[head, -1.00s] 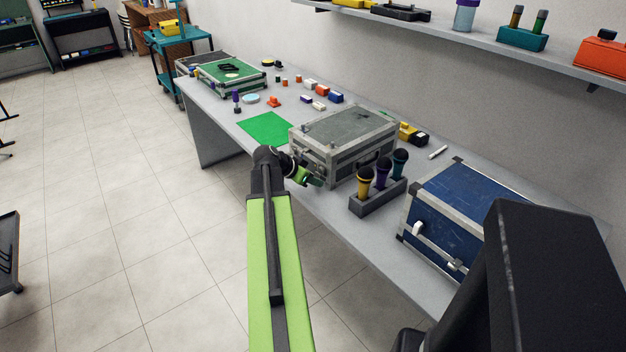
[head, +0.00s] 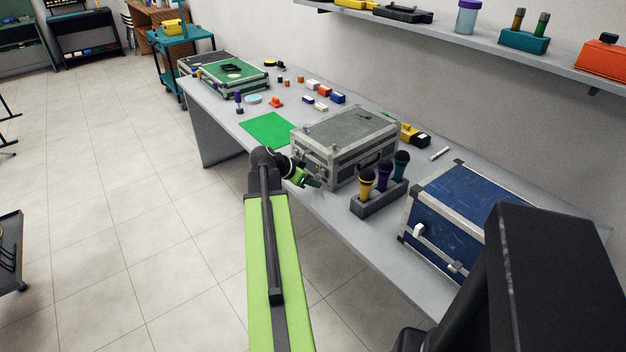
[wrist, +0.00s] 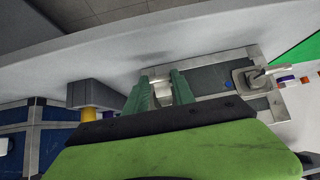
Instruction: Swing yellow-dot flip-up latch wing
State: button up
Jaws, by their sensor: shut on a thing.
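The grey metal-edged case (head: 347,131) stands closed on the table in the head view, and its front panel shows in the wrist view (wrist: 212,78). My gripper (head: 311,183) is at the front of this case. In the wrist view its green fingers (wrist: 160,88) are shut on a pale metal latch wing (wrist: 161,89) near the case's left end. A second metal latch (wrist: 252,79) is to the right, with a blue dot (wrist: 229,85) beside it. I cannot see a yellow dot; the fingers and gripper body cover part of the held latch's surroundings.
A holder (head: 378,198) with three microphones stands close to the right of the case. A blue case (head: 465,207) is farther right. A green mat (head: 268,130) lies to the left. The floor in front of the table is clear.

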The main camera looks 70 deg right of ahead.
jog(key=shift+w+a+r, duration=0.15)
jog(key=shift+a+r, duration=0.15)
jog(key=shift+r, duration=0.1)
grip_shut()
jog(key=shift+w+a+r+p, duration=0.15)
jog(key=shift+a+r+p, duration=0.2)
jog(key=shift+p, duration=0.3)
jog(key=shift+o, duration=2.2)
grip_release()
